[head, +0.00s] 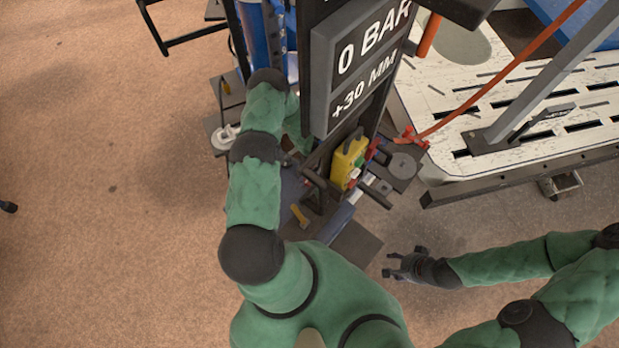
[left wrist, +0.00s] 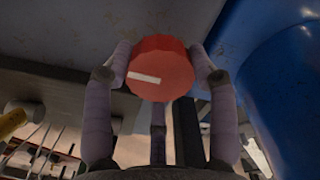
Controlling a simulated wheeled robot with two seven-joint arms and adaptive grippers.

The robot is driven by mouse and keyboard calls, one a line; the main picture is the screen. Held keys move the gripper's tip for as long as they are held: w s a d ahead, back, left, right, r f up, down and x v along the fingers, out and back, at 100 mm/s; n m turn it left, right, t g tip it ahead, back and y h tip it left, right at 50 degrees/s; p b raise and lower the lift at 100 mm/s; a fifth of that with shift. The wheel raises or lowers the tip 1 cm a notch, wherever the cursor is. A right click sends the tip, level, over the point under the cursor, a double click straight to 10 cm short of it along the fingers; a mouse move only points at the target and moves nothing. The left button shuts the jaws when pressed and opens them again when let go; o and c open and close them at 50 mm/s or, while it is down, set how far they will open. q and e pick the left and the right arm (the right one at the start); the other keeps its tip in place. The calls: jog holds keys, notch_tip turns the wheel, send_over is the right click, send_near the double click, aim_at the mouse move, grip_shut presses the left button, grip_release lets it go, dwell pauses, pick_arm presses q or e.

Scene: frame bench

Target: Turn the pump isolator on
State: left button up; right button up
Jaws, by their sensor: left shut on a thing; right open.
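A round red knob (left wrist: 160,68), which looks like the pump isolator, has a white line on its face. The line lies nearly level, sloping slightly down to the right. My left gripper (left wrist: 163,75) is shut around the knob, with fingers on its left and right sides and a third finger below. In the head view the left arm bends down beside the dark column, and neither its gripper nor the knob can be made out. My right gripper (head: 405,265) is open and empty above the floor, right of the stand.
A display panel (head: 358,60) reads 0 BAR and +30 MM. Below it is a yellow control box (head: 348,160). A slotted pale table (head: 480,110) stands at right, with an orange hose (head: 500,75) across it. A blue cylinder (left wrist: 285,90) is close right of the knob.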

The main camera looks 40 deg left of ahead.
pick_arm(q)
jog(key=shift+w+r, duration=0.1)
jog(key=shift+w, duration=0.1)
jog(key=o, duration=0.9)
jog(key=shift+c, duration=0.2)
jog(key=shift+s, duration=0.1)
